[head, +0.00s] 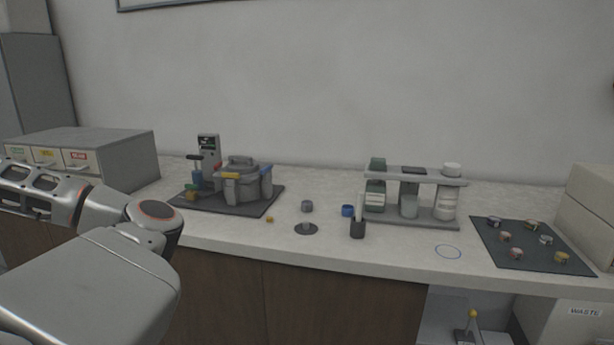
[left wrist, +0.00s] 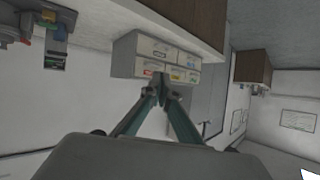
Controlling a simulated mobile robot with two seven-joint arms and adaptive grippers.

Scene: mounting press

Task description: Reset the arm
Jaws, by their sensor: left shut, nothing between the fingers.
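My left arm (head: 95,270) comes in from the left in the head view, folded up in front of the counter's left end. Its gripper is out of that picture or hidden there. In the left wrist view my left gripper (left wrist: 163,88) shows with its fingertips together and nothing between them. Beyond the fingertips is the drawer box (left wrist: 138,66) with labelled drawers. My right arm is in neither view. The mounting press (head: 245,182) stands on a dark mat (head: 233,208) on the counter, apart from my arm.
A beige box (head: 590,215) is at the right end. The counter's front edge is mostly clear.

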